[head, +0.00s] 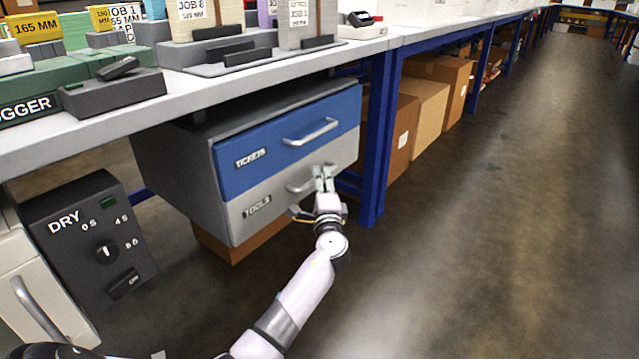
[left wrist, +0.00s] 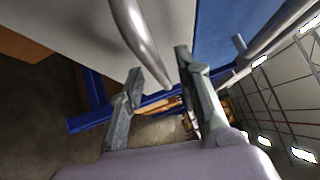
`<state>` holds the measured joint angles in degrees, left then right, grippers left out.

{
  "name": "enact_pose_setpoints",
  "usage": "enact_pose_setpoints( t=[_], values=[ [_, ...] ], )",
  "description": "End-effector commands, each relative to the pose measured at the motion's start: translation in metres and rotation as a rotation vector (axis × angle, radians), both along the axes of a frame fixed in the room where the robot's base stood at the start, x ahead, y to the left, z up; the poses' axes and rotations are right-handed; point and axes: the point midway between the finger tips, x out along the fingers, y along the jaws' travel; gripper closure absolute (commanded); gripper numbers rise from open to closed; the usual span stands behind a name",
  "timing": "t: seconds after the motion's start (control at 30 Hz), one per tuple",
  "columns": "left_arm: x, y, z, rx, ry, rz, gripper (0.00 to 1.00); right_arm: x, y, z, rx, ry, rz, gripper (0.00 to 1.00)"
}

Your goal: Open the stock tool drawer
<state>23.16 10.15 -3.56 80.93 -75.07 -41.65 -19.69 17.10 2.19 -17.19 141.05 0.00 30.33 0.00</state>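The grey drawer labelled TOOLS (head: 285,205) is the lower one in a unit under the bench, and it looks shut. Its bar handle (head: 299,187) is partly hidden by my left gripper (head: 324,175) at its right end. In the left wrist view the handle (left wrist: 140,35) runs down from the top toward the space between the fingers of my left gripper (left wrist: 160,70). The fingers stand apart, one on each side of the bar's line. I cannot tell whether they touch it. My right gripper is in neither view.
The blue drawer labelled TICKETS (head: 320,115) sits directly above, shut, with its own handle (head: 311,132). A blue bench leg (head: 379,140) stands close to the right. A cardboard box (head: 235,245) lies below the unit. The aisle floor (head: 480,200) is clear.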

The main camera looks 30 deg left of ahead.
Motion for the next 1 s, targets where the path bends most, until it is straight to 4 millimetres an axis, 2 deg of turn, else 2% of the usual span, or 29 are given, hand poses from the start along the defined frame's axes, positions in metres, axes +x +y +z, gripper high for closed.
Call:
enact_pose_setpoints(
  t=[0.2, 0.5, 1.0],
  values=[
    [0.014, 0.012, 0.002, 0.001, 0.001, -0.001, 0.69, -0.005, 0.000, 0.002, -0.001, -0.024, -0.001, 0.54],
    [0.016, 0.013, 0.003, 0.000, 0.002, -0.001, 0.69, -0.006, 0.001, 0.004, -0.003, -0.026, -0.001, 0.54],
    [0.015, 0.013, 0.002, -0.001, 0.001, -0.001, 1.00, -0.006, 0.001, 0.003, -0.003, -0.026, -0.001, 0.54]
  ],
)
